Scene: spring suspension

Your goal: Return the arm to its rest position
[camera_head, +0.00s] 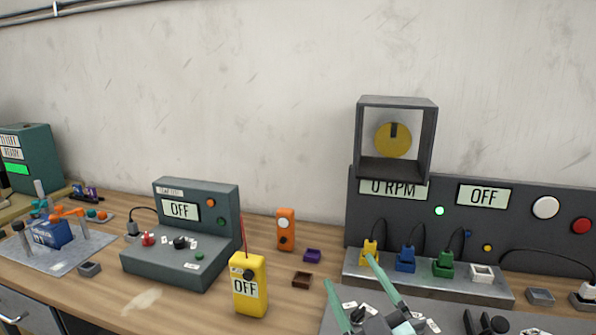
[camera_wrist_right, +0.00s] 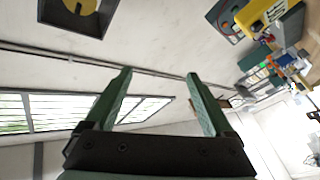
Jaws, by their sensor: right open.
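My right gripper (camera_head: 352,286) shows at the lower middle right of the head view, with its two green fingers spread apart and nothing between them. Its fingers stand in front of the bench, near the row of coloured plugs. In the right wrist view my right gripper (camera_wrist_right: 160,88) is also open and empty, with the wall and windows behind it. My left gripper is in neither view.
A yellow handheld meter (camera_head: 248,285) stands left of my right gripper. A grey console (camera_head: 180,235) reads OFF. The plug strip (camera_head: 430,283) and dark panel (camera_head: 470,220) lie behind the gripper. A grey box frame (camera_head: 397,104) with a yellow disc is above.

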